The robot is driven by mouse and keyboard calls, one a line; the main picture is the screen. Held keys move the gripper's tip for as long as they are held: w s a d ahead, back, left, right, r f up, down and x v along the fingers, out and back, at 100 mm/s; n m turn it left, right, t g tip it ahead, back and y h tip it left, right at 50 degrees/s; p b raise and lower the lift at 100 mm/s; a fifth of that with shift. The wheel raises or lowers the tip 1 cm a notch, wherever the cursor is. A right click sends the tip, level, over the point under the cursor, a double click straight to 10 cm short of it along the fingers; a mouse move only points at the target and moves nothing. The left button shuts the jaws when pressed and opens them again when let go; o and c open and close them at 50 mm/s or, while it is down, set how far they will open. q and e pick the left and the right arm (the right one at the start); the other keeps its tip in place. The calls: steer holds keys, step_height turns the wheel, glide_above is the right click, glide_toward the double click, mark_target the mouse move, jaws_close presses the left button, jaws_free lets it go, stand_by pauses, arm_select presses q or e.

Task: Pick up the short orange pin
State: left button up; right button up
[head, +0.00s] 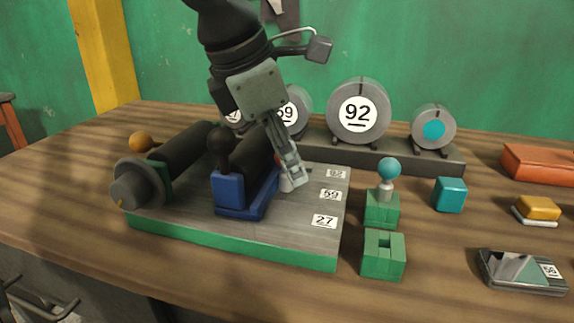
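My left gripper (290,178) points down over the grey-topped board (300,232), just right of the blue bracket (232,192). Its fingers overlap in this view, so I cannot tell whether they are open or shut. A small pale piece and a sliver of orange show beside the fingers, mostly hidden; they may belong to the short orange pin, but I cannot be sure. An orange ball (141,142) shows at the left behind the dark roller; what it sits on is hidden. My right gripper is not in view.
A teal-ball pin (389,170) stands in a green block; an empty slotted green block (383,256) is in front. Numbered round weights (358,112) stand on a rack behind. A teal cube (449,195), yellow block (538,208) and dark tray (520,283) lie right.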

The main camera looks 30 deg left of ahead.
arm_select(q)
steer(key=shift+f, duration=0.1)
steer(key=shift+c, duration=0.4)
jaws_close()
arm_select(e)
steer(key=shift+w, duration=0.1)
arm_select(q)
step_height(320, 180, up, 18)
steer(key=p, duration=0.1)
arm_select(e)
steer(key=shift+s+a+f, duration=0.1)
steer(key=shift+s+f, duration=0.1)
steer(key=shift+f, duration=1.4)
